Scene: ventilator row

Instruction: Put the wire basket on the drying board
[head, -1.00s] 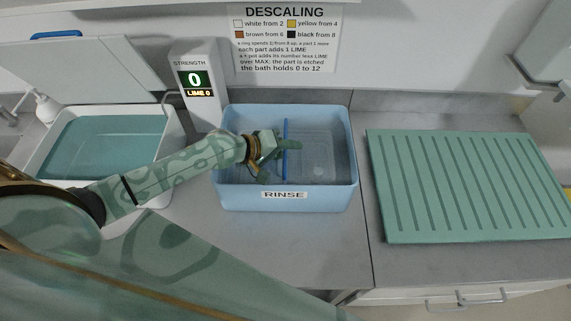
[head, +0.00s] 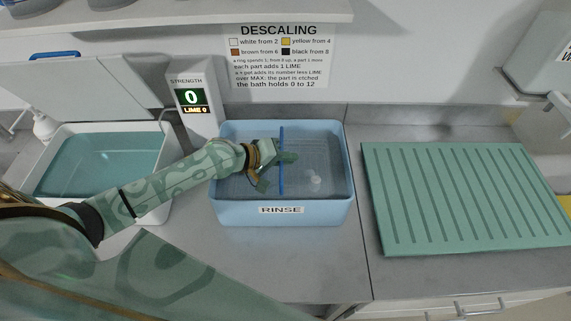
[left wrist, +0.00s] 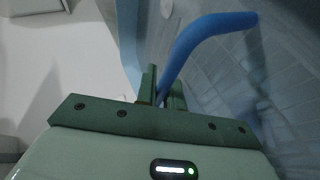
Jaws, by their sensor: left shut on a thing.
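The wire basket (head: 318,160) is a faint mesh inside the blue rinse tub (head: 283,211), with a white round part or two seen low in it. Its blue handle (head: 281,170) stands up across the tub. My left gripper (head: 283,159) is shut on this handle over the tub. In the left wrist view the blue handle (left wrist: 205,32) runs between the fingers (left wrist: 163,90), and the grey mesh lies to the right. The ribbed green drying board (head: 460,195) lies flat on the counter to the right, empty. My right gripper is not in view.
A white bath (head: 160,205) with teal liquid stands at the left, its lid open. A display post (head: 193,100) reading 0 and LIME 0 stands behind, between bath and tub. Bare counter (head: 305,255) lies before the tub. A wall box (head: 545,65) hangs at the right.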

